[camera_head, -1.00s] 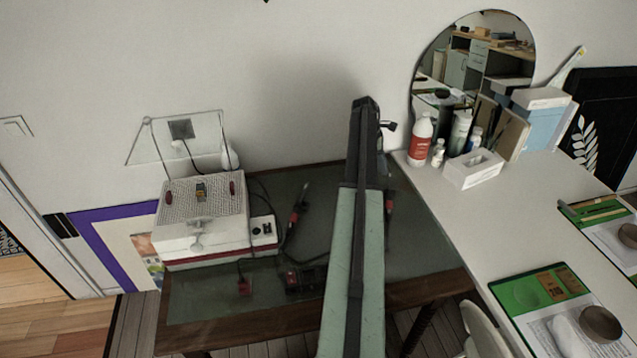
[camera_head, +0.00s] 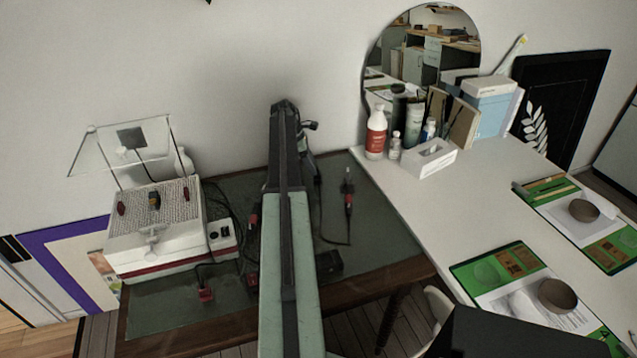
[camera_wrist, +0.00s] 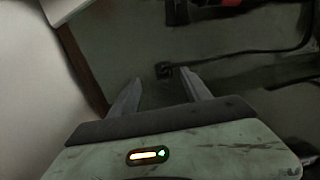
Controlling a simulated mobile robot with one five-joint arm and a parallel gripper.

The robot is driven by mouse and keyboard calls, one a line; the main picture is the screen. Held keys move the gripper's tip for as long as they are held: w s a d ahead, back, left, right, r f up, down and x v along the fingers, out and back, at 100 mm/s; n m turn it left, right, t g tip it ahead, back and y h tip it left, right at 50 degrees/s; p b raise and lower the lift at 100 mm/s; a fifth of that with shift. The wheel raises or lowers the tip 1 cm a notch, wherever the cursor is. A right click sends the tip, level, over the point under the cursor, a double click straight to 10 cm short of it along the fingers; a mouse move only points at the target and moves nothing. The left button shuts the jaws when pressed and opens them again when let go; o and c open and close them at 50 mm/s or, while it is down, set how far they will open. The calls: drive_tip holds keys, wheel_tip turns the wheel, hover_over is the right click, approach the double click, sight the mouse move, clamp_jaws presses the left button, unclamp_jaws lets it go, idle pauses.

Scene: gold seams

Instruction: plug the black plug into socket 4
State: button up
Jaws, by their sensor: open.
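My gripper (camera_wrist: 163,82) is open, with its two grey fingers apart and nothing held between them in the wrist view. A small dark piece (camera_wrist: 163,70) on a black cable, which looks like the black plug, lies on the dark table top just beyond the gap between the fingertips. In the head view my arm hides most of the gripper and this piece. A black block (camera_head: 328,264), perhaps a socket strip, shows partly to the right of my arm near the table's front edge. No socket number is readable, so I cannot tell which is socket 4.
A white box (camera_head: 150,262) with a perforated top stands at the left of the dark table (camera_head: 375,250). A red plug (camera_head: 205,294) lies before it. A red-handled tool (camera_head: 348,200) lies right of my arm. A white desk (camera_head: 420,190) with bottles adjoins at right.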

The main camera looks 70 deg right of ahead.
sight(317, 178)
drive_tip(key=shift+s+f, duration=0.1)
drive_tip(key=shift+f, duration=0.1)
drive_tip(key=b+x, duration=0.4)
drive_tip(key=x, duration=0.1)
drive_tip(key=shift+s+a+f+b, duration=0.2)
drive_tip(key=shift+f+b, duration=0.05)
drive_tip(key=shift+b, duration=0.1)
drive_tip(key=shift+r, duration=0.2)
clamp_jaws()
